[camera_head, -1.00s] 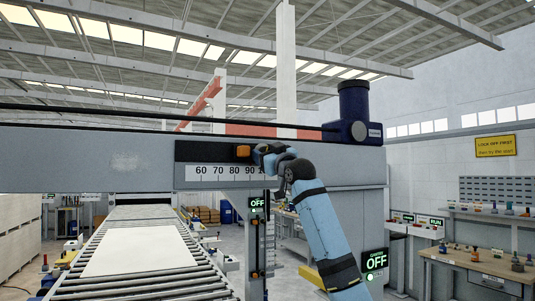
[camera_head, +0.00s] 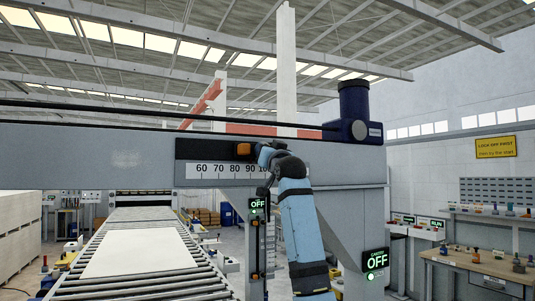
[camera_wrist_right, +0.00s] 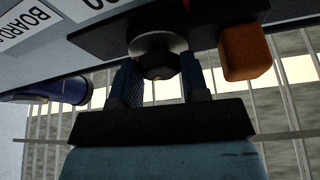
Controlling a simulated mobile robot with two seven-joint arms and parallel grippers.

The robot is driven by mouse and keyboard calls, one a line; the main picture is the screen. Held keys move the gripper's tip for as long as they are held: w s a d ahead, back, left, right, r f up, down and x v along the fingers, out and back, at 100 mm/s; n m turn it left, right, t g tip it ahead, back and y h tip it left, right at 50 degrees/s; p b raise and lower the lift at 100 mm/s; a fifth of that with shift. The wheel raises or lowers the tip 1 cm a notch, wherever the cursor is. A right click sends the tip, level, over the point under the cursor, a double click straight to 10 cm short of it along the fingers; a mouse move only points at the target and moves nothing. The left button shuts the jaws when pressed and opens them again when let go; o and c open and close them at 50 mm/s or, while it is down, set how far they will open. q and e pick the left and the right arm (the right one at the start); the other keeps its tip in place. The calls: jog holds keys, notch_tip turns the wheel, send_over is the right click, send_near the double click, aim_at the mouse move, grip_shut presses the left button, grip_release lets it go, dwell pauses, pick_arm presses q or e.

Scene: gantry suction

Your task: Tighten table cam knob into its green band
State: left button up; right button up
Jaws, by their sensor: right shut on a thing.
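My right gripper (camera_wrist_right: 160,85) is shut on a dark round knob (camera_wrist_right: 158,62) with a pale metal rim in the right wrist view. One finger is on each side of the knob. In the head view my right gripper (camera_head: 266,155) reaches up to the dark plate (camera_head: 210,150) on the grey gantry beam, and hides the knob. An orange block (camera_wrist_right: 243,52) sits beside the knob, and also shows in the head view (camera_head: 243,149). I see no green band on or around the knob. My left gripper is not in view.
A white number scale (camera_head: 215,170) runs below the dark plate. A roller conveyor (camera_head: 90,289) carries a pale board (camera_head: 145,252) at lower left. Lit "OFF" displays show on a post (camera_head: 257,204) and the gantry leg (camera_head: 376,260). A workbench (camera_head: 470,265) stands far right.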

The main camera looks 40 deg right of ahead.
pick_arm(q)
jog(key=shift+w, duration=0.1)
pick_arm(e)
jog(key=o, duration=0.8)
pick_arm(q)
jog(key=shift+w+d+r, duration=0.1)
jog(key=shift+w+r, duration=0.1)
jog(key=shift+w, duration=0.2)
pick_arm(e)
jog(key=shift+o, duration=0.6)
pick_arm(q)
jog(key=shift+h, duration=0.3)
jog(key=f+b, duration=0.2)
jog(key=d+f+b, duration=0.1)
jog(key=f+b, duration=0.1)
jog(key=b, duration=0.1)
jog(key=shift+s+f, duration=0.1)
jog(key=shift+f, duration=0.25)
pick_arm(e)
jog(key=v, duration=1.4)
jog(key=shift+w, duration=0.1)
